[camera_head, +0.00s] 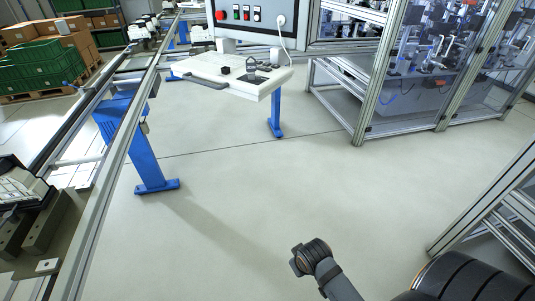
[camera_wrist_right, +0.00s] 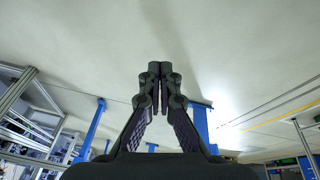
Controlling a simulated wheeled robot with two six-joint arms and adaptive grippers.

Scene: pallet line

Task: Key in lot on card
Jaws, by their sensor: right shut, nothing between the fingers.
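My right gripper (camera_wrist_right: 160,72) shows in the right wrist view, its two dark fingertips together and nothing between them. It is over open floor, apart from any object. In the head view parts of my right arm come in at the bottom right; I cannot make out its fingers there. My left gripper is in neither view. I cannot make out a card or a lot number. A control panel (camera_head: 265,20) with a red button and several smaller switches stands at the top middle. A white console shelf (camera_head: 225,75) with small dark items projects below it.
A conveyor rail (camera_head: 125,130) on blue legs (camera_head: 143,150) runs along the left. A framed machine cell (camera_head: 370,85) stands at the top right, another metal frame (camera_head: 490,205) at the right edge. Green crates (camera_head: 35,68) and cartons are at the far left. The middle floor is clear.

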